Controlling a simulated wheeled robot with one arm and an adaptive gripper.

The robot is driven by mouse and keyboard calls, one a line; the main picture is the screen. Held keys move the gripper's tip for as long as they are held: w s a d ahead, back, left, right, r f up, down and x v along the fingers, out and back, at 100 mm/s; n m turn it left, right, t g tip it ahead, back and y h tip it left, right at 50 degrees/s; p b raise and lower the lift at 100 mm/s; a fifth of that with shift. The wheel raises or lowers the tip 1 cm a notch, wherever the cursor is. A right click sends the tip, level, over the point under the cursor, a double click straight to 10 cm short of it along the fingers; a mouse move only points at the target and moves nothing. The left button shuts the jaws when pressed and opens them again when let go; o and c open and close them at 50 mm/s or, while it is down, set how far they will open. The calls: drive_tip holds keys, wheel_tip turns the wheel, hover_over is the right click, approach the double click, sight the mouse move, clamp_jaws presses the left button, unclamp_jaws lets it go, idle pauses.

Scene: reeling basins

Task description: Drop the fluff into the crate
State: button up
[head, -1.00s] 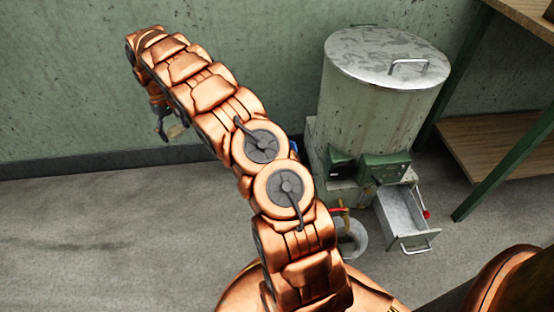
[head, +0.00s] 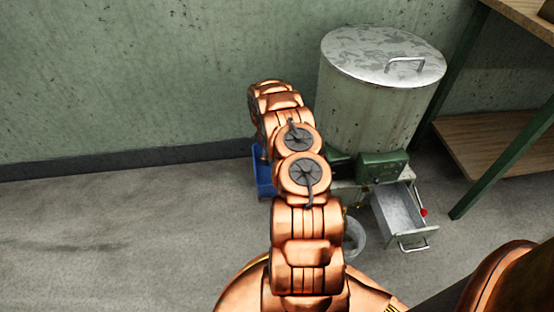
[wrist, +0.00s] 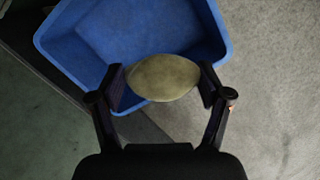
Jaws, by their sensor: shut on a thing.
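The fluff (wrist: 162,78) is a dull yellow-green oval lump in the wrist view. My gripper (wrist: 162,82) is shut on it, with one dark finger on each side. The blue crate (wrist: 60,45) is beyond the fluff in the wrist view, and the fluff overlaps its near rim in the picture. How high the fluff is above the crate I cannot tell. In the head view part of the blue crate (head: 263,178) shows on the floor left of my arm. My arm hides the rest of the crate, the gripper and the fluff there.
A large metal drum with a lid (head: 375,110) stands right of my arm. An open metal drawer (head: 400,215) sticks out below it, beside a small bucket (head: 355,238). A green-legged wooden shelf (head: 490,155) is at right. The floor at left is clear.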

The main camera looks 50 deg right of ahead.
wheel_tip(320, 180, down, 8)
drive_tip(key=s+d+b, duration=0.1)
drive_tip(key=s+b, duration=0.1)
drive_tip(key=b, duration=0.1)
drive_tip(key=shift+s+d+f, duration=0.15)
drive_tip(key=shift+s+d, duration=0.05)
drive_tip(key=shift+d, duration=0.1)
idle(0.4)
drive_tip(key=o, duration=0.9)
drive_tip(key=shift+w+a+r, duration=0.1)
drive_tip(key=shift+w+r, duration=0.1)
drive_tip(key=shift+r, duration=1.8)
drive_tip(key=shift+w+a+r, duration=0.1)
drive_tip(key=shift+w+r, duration=0.15)
drive_tip(key=shift+r, duration=1.7)
drive_tip(key=shift+w+a+r, duration=0.1)
drive_tip(key=shift+w+r, duration=0.1)
drive_tip(key=shift+r, duration=1.8)
